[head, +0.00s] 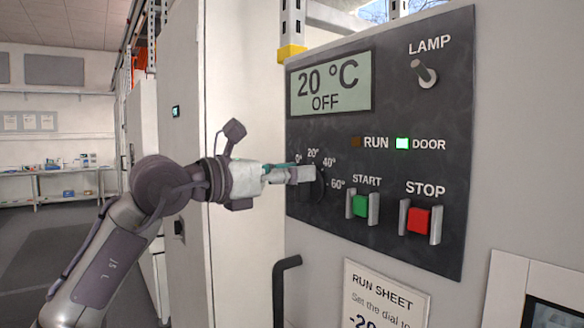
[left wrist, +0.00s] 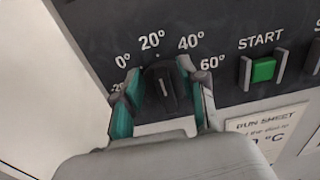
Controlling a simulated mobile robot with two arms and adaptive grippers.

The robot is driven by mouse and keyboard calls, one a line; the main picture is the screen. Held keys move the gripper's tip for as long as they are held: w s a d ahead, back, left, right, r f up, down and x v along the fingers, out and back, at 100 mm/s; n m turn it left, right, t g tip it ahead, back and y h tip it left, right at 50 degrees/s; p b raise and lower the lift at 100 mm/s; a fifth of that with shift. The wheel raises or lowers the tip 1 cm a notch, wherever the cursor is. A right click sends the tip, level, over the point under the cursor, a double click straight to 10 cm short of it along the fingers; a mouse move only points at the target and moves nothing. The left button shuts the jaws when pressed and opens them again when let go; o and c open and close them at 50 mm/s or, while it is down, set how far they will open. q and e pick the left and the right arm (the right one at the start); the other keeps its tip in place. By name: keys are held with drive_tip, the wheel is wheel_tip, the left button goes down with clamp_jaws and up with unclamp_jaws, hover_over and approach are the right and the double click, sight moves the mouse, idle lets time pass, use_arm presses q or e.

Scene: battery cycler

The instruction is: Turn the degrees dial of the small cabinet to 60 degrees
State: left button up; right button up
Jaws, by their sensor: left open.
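The black degrees dial (left wrist: 162,90) sits on the dark control panel (head: 340,135) of the cabinet, below its scale of degree marks. Its white pointer line is roughly upright, towards the 20° mark. The display (head: 331,84) reads 20 °C OFF. My left gripper (head: 302,174) is at the dial and hides much of it in the head view. In the left wrist view the open gripper (left wrist: 160,72) has one finger on each side of the dial; I cannot tell whether they touch it. My right gripper is not in view.
Right of the dial are the green START button (head: 360,205) and red STOP button (head: 418,220), between metal guards. A black handle (head: 281,285) and a run sheet (head: 383,298) are below.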

sight(319, 186)
use_arm(q)
drive_tip(key=shift+c, duration=0.4)
clamp_jaws()
drive_tip(key=m+b, duration=0.2)
drive_tip(key=m, duration=0.1)
drive_tip(key=s+f+m+b, duration=0.1)
drive_tip(key=m+b, duration=0.1)
drive_tip(key=m, duration=0.2)
drive_tip(key=d+m+b, duration=0.1)
drive_tip(key=m+b, duration=0.2)
drive_tip(key=m, duration=0.1)
drive_tip(key=shift+s+d+f, duration=0.1)
drive_tip(key=shift+s+f, duration=0.05)
drive_tip(key=shift+s, duration=0.25)
drive_tip(key=shift+s+d+f+m+b, duration=0.15)
drive_tip(key=shift+m+b, duration=0.1)
drive_tip(key=shift+m, duration=0.55)
drive_tip(key=shift+a+f+m+b, duration=0.1)
drive_tip(key=shift+f+m+b, duration=0.1)
drive_tip(key=shift+m, duration=0.6)
drive_tip(key=shift+s+d+f+m+b, duration=0.1)
drive_tip(key=shift+m+b, duration=0.15)
drive_tip(key=shift+m, duration=0.55)
